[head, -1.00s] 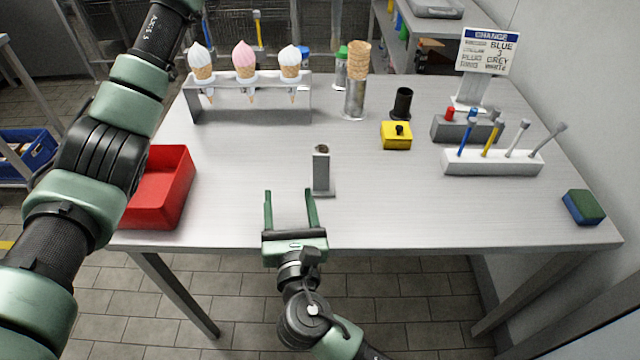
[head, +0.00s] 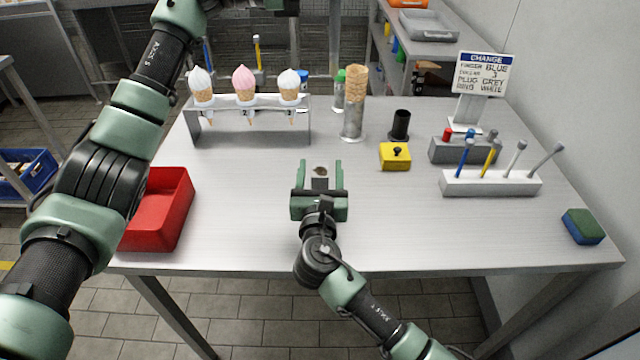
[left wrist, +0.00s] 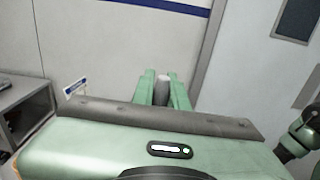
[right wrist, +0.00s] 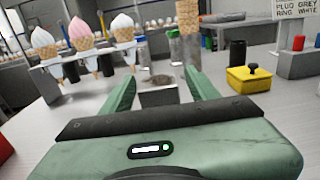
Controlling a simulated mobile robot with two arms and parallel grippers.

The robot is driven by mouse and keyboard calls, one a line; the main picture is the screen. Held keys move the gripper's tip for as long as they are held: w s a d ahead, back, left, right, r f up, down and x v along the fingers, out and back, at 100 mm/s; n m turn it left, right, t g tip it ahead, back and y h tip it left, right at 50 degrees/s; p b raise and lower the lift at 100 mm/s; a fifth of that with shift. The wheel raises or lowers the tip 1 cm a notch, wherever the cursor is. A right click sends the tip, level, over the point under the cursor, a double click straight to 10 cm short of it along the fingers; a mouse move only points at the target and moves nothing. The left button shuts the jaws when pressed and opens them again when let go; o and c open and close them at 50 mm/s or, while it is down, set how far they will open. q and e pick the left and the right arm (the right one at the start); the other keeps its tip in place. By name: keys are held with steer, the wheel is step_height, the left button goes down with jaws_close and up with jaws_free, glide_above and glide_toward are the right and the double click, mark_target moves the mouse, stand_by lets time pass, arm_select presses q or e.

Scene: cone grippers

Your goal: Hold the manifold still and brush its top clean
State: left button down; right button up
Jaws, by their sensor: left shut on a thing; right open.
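A grey upright block, which I take as the manifold (head: 320,184), stands near the table's front middle, with a dark brown patch on its top. It also shows in the right wrist view (right wrist: 160,97). My right gripper (head: 320,165) is open, its fingers on either side of the block; contact is not clear. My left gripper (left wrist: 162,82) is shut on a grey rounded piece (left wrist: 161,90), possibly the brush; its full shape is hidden. In the head view the left gripper is only partly seen at the top edge, raised away from the block.
A red bin (head: 160,208) sits at left, a cone rack (head: 250,123) behind. A metal cone holder (head: 352,124), yellow box (head: 395,158), white tool rack (head: 490,184), sign (head: 484,74) and blue-green sponge (head: 582,226) stand at right. The front right tabletop is clear.

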steer(key=shift+w, duration=0.6)
jaws_close()
steer(key=c, duration=0.7)
jaws_free()
steer(key=shift+c, duration=0.2)
jaws_close()
steer(key=shift+d, duration=0.1)
